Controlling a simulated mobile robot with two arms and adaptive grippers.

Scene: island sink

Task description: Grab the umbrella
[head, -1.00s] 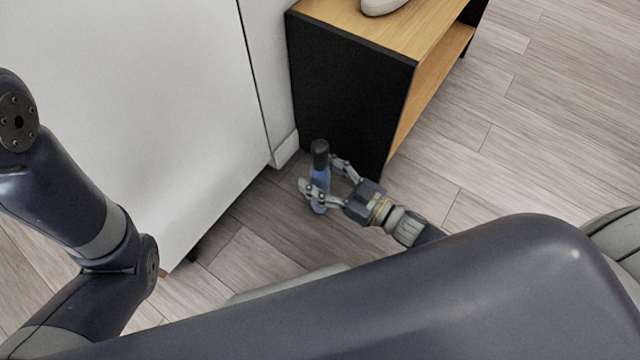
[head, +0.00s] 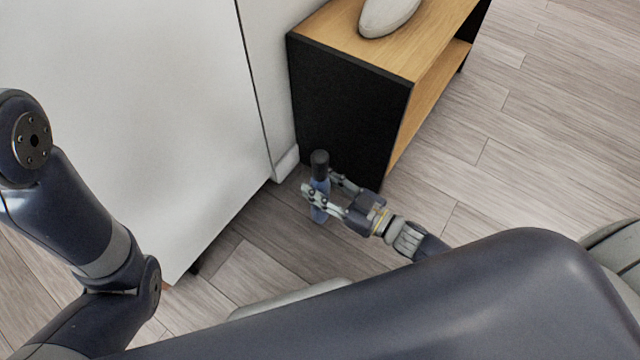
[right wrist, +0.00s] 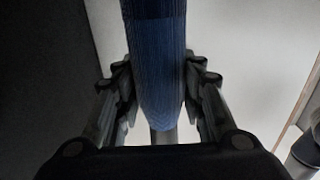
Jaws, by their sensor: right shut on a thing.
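The folded umbrella (head: 319,164) is blue with a black handle on top. It stands roughly upright in the head view, near the corner between the white cabinet and the black shelf side. My right gripper (head: 323,191) is shut on its blue body, with one finger on each side. In the right wrist view the blue umbrella (right wrist: 157,60) runs down between the two fingers (right wrist: 160,100). Whether its lower end touches the floor is unclear. My left arm shows at the left, but its gripper is out of view.
A white cabinet (head: 130,110) stands to the left of the umbrella. A low shelf unit (head: 350,105) with a black side and wooden top stands just behind it, bearing a pale rounded object (head: 387,14). Wood-look floor (head: 540,140) is clear at the right.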

